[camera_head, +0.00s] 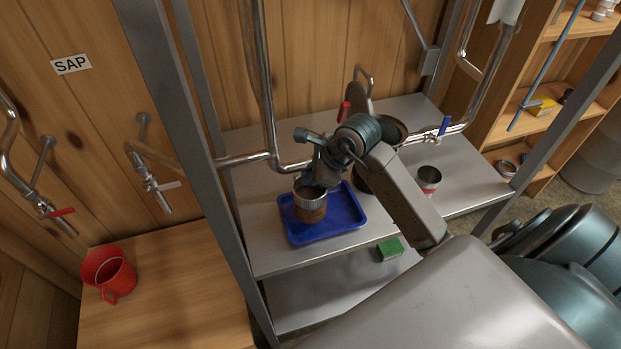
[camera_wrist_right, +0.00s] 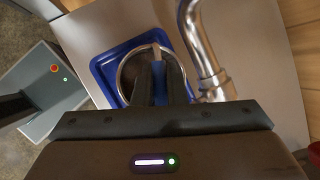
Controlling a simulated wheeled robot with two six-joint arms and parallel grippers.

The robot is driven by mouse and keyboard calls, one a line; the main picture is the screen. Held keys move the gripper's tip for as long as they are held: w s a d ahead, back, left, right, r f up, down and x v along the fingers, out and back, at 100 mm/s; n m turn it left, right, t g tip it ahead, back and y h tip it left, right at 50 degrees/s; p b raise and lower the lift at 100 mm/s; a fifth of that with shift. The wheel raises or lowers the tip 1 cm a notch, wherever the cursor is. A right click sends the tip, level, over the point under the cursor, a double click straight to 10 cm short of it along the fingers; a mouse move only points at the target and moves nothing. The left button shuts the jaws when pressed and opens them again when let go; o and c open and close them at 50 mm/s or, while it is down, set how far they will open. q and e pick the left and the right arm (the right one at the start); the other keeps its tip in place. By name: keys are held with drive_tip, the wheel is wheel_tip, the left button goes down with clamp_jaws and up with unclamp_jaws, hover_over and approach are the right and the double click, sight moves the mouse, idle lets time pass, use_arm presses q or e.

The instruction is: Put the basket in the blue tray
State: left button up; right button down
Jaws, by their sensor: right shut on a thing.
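The basket (camera_head: 311,209) is a small round brown vessel with a pale metal rim. It is upright over the left part of the blue tray (camera_head: 338,229); I cannot tell whether its bottom touches the tray. The fingertips are partly hidden in the head view. My left gripper is not in view.
Metal pipes (camera_head: 268,95) run down close behind the tray. A metal can (camera_head: 428,180) stands right of it on the grey shelf. A green box (camera_head: 390,248) is near the front.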

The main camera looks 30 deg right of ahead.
sight(311, 187)
wheel_tip(311, 187, down, 3)
drive_tip(key=shift+s+p, duration=0.1)
drive_tip(key=shift+p, duration=0.85)
drive_tip(key=shift+f, duration=0.25)
drive_tip(key=c, duration=1.5)
unclamp_jaws()
